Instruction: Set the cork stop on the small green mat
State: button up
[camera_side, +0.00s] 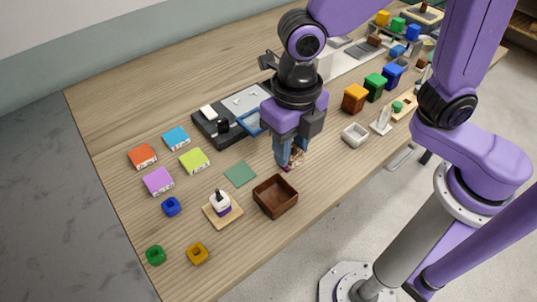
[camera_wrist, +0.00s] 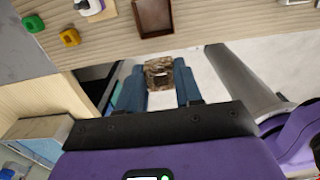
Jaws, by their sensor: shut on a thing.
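My gripper (camera_side: 289,161) is shut on the cork stop (camera_side: 298,155), a mottled brown block. In the wrist view the cork stop (camera_wrist: 152,67) sits between the two blue fingers of my gripper (camera_wrist: 160,78). In the side view the fingers partly hide it, and I cannot tell its exact height above the table. The small green mat (camera_side: 240,173) lies flat and bare on the table, to the left of my gripper. I cannot make the mat out in the wrist view.
A brown open box (camera_side: 275,196) stands just below my gripper in the side view, beside the mat. A white and purple bottle (camera_side: 220,204) stands on a wooden board (camera_side: 235,213). A black tray (camera_side: 207,131) lies behind. A white dish (camera_side: 355,135) is to the right.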

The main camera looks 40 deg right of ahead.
jog(key=w+d+f, duration=0.3)
jog(key=d+f, duration=0.1)
jog(key=d, duration=0.1)
send_over(239, 173)
jog(key=f, duration=0.9)
jog(key=shift+s+d+f, duration=0.2)
jog(key=shift+f, duration=0.05)
jog(key=shift+w+a+f, duration=0.1)
jog(key=shift+w+f, duration=0.05)
jog(key=shift+f, duration=0.8)
jog(key=shift+w+a+f, duration=0.1)
jog(key=shift+f, duration=0.85)
jog(key=shift+f, duration=0.15)
jog(key=o, duration=1)
